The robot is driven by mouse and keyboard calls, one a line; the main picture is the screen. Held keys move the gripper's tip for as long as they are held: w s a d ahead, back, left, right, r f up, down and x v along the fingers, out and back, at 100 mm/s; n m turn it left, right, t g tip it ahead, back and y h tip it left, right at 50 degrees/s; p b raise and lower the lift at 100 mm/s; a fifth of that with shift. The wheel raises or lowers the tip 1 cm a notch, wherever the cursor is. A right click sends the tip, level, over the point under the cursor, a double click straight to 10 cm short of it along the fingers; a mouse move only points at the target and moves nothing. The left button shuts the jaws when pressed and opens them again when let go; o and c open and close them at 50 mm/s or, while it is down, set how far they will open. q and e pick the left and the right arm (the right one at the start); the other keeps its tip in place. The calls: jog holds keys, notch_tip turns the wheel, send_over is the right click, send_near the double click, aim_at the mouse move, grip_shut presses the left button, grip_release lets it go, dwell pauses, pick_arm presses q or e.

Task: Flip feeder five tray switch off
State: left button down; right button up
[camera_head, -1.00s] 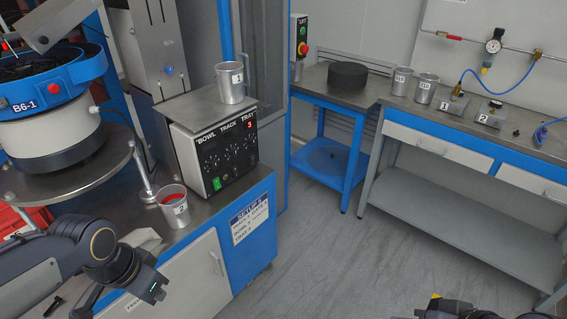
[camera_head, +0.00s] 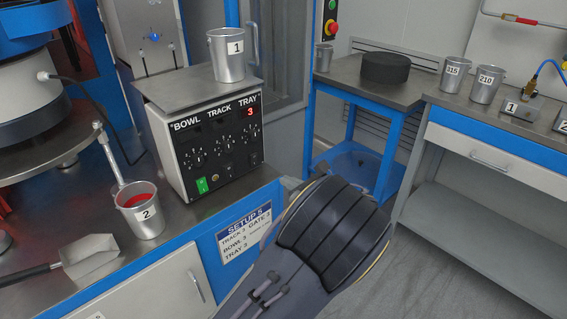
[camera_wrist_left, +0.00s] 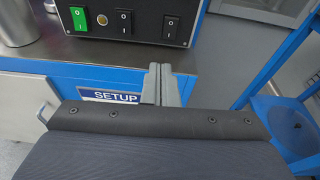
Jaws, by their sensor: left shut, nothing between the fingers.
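The feeder control box (camera_head: 205,140) stands on the steel bench, its front labelled BOWL, TRACK and TRAY, with a red 3 lit under TRAY. A sign below reads SETUP 5. In the left wrist view, the box's lower edge carries a green switch (camera_wrist_left: 78,18), a black rocker (camera_wrist_left: 123,24) and a right-hand black rocker (camera_wrist_left: 171,28), at the TRAY end. I cannot tell which way the rockers are tipped. My left gripper (camera_wrist_left: 160,68) is shut and empty, its tips just below and in front of the right-hand rocker; contact is unclear. My right gripper is out of view.
A metal cup marked 1 (camera_head: 228,55) stands on the box. A cup marked 2 (camera_head: 139,210) with red contents and a scoop (camera_head: 90,255) are on the bench at left. A blue-framed table with a black disc (camera_head: 386,68) stands behind my left arm.

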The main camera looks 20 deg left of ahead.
pick_arm(q)
jog(key=shift+w+d+r+m+t, duration=0.15)
jog(key=shift+w+d+m+t, duration=0.15)
jog(key=shift+w+d, duration=0.2)
jog(key=b, duration=0.3)
send_near(254, 158)
jog(key=x, duration=0.5)
jog(key=shift+w+a+f, duration=0.1)
jog(key=shift+a+f, duration=0.15)
jog(key=shift+f, duration=0.05)
jog(key=shift+w+a, duration=0.2)
jog(key=shift+a, duration=0.15)
jog(key=shift+r, duration=0.1)
